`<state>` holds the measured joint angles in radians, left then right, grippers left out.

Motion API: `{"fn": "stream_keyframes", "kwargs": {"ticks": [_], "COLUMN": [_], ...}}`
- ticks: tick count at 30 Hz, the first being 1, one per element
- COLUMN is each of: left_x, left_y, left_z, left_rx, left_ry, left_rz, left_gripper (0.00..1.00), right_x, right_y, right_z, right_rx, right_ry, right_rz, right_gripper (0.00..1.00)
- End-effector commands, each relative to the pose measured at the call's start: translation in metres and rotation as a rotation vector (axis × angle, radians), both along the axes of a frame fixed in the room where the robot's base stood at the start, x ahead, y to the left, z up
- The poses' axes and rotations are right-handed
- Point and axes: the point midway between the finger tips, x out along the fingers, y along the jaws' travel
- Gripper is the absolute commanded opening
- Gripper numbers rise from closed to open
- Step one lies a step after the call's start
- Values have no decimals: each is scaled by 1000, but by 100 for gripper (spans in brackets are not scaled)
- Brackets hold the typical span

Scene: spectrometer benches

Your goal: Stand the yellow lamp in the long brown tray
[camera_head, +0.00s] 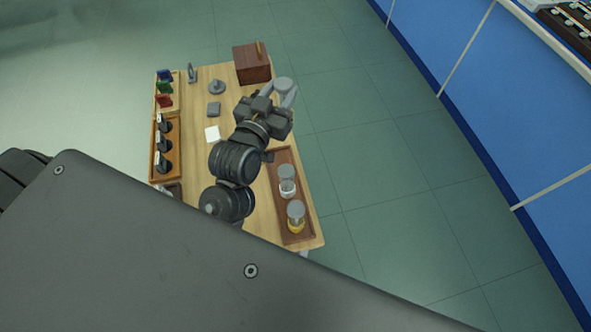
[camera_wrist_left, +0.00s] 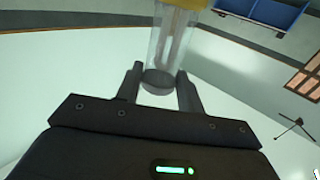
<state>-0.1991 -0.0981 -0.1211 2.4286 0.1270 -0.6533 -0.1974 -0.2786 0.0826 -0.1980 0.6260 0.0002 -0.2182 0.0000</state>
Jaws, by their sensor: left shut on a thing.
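My left gripper (camera_head: 279,103) is shut on a lamp and holds it by its grey cap (camera_head: 284,85), near the table's right edge at the far end. In the left wrist view the gripper (camera_wrist_left: 158,85) grips the grey end (camera_wrist_left: 157,82) of the clear tube, with a yellow base (camera_wrist_left: 187,3) cut off at the top edge. The long brown tray (camera_head: 284,158) lies along the table's right side, partly behind my arm. A grey-capped lamp with a whitish base (camera_head: 287,188) and one with a yellow base (camera_head: 296,217) stand in it. My right gripper is not in view.
A reddish-brown box (camera_head: 252,66) stands at the table's far end. Orange-brown racks on the left hold dark parts (camera_head: 165,146) and coloured pieces (camera_head: 164,100). The tray's far end looks bare.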

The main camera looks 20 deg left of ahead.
Motion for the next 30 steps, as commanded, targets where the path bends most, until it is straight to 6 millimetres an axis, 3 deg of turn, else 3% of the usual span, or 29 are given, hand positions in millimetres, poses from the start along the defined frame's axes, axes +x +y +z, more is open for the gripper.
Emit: {"fn": "stream_keyframes", "kwargs": {"ticks": [5,9,12,15,20,30], "left_x": [-11,-26,-33,-37,-46,-99], "left_y": [35,93,127,146,152,117], "left_z": [-45,-80,-83,-77,-62,-41], "left_rx": [14,24,26,25,21,-2], "left_ry": [5,3,0,2,6,4], "left_rz": [21,14,-35,-118,-363,-921], "left_gripper": [0,0,0,0,0,0], "right_x": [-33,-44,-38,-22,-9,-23], "right_y": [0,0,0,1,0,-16], "right_z": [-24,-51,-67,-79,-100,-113], "right_rx": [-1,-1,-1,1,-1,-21], "right_ry": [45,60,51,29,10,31], "right_rz": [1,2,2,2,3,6], "right_gripper": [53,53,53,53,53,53]}}
